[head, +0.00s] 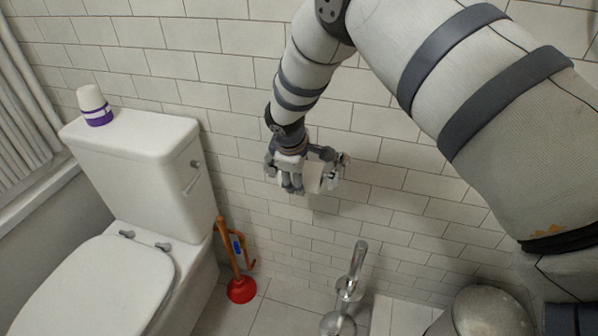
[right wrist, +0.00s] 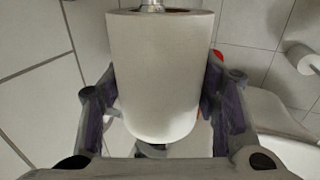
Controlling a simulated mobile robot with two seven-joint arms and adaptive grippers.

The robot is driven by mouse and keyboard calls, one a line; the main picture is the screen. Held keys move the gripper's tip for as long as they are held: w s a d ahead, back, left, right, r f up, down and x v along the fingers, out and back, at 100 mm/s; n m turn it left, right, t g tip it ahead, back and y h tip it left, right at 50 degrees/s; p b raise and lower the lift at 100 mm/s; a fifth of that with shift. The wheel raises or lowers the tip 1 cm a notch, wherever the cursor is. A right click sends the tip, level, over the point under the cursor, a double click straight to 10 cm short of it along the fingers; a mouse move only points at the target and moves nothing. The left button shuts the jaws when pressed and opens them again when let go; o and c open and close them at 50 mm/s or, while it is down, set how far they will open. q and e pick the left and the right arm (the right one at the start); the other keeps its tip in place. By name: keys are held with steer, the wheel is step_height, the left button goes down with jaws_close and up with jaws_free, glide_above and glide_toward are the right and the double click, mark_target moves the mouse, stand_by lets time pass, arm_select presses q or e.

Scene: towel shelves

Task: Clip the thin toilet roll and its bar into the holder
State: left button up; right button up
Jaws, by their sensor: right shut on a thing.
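The thin toilet roll (right wrist: 160,75) is white and fills the middle of the right wrist view. My right gripper (right wrist: 158,92) is shut on it, one finger on each side. A shiny metal end (right wrist: 152,4) shows at the roll's far end; I cannot tell whether it is the bar or the holder. In the head view my right gripper (head: 302,174) is close to the tiled wall, with part of the white roll (head: 314,178) showing. Small metal parts (head: 343,162) sit just right of the roll. Whether the bar is seated is hidden. My left gripper is not in view.
A white toilet (head: 135,190) stands at the left with a purple-and-white container (head: 94,106) on its tank. A red plunger (head: 241,290) and a metal stand (head: 352,270) are on the floor. Another roll (right wrist: 300,57) shows at the right wrist view's right edge.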

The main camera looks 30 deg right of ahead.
steer(key=shift+f, duration=0.25)
steer(key=o, duration=1.3)
steer(key=v, duration=1.2)
steer(key=s+a+f+m+g+y, duration=0.2)
steer(key=s+a+f, duration=0.1)
steer(key=s+f, duration=0.6)
steer(key=s+a+f+m+g+y, duration=0.1)
steer(key=s+a+f, duration=0.2)
steer(key=s+f, duration=0.55)
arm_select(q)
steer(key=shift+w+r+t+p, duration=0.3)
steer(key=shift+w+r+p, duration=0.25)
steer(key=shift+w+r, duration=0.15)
arm_select(e)
steer(key=s+f+m+g, duration=0.1)
steer(key=s+f+m, duration=0.1)
steer(key=s, duration=1.1)
steer(key=s+f+m+g, duration=0.1)
steer(key=s+f+m, duration=0.2)
steer(key=s, duration=0.9)
steer(key=shift+s+d+m, duration=0.25)
steer(key=shift+s+m, duration=0.05)
steer(key=shift+s, duration=0.05)
